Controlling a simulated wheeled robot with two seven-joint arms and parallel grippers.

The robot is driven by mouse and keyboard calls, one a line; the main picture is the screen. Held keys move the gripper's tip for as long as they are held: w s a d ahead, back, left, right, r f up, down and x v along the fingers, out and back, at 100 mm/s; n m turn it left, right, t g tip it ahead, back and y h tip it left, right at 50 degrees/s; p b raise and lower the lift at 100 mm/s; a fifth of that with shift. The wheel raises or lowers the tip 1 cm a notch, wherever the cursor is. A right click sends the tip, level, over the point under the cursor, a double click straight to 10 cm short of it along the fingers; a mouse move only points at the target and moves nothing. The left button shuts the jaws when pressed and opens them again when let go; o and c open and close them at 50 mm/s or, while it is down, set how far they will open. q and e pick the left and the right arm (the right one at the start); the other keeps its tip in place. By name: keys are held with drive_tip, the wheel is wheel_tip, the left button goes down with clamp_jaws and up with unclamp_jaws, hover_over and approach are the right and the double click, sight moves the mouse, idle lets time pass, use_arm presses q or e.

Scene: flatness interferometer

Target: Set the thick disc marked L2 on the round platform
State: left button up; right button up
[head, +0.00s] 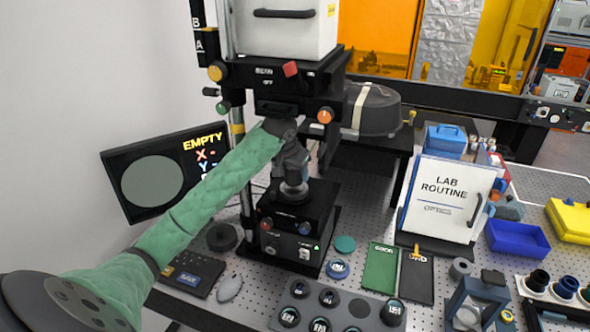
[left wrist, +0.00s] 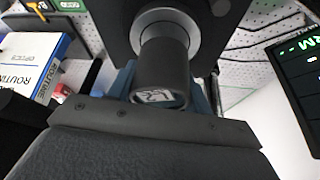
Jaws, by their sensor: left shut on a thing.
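My left gripper (head: 294,176) is at the interferometer, just above its round platform (head: 294,190). In the left wrist view my gripper (left wrist: 160,92) is shut on a dark thick disc (left wrist: 160,70). The disc's pale label is turned to the camera, and its marking is too small to read surely. The platform's silver ring (left wrist: 187,28) shows just beyond the disc. I cannot tell whether the disc touches the platform. In the head view the disc is hidden or too dark to make out. My right gripper is not in view.
The instrument's head (head: 275,85) hangs close above my gripper. A monitor (head: 155,180) reading EMPTY stands at left. A grey tray (head: 270,322) with several discs is in front.

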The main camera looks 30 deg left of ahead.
use_arm(q)
drive_tip(key=shift+w+f, duration=0.1)
drive_tip(key=shift+f, duration=0.55)
drive_tip(key=o, duration=1.2)
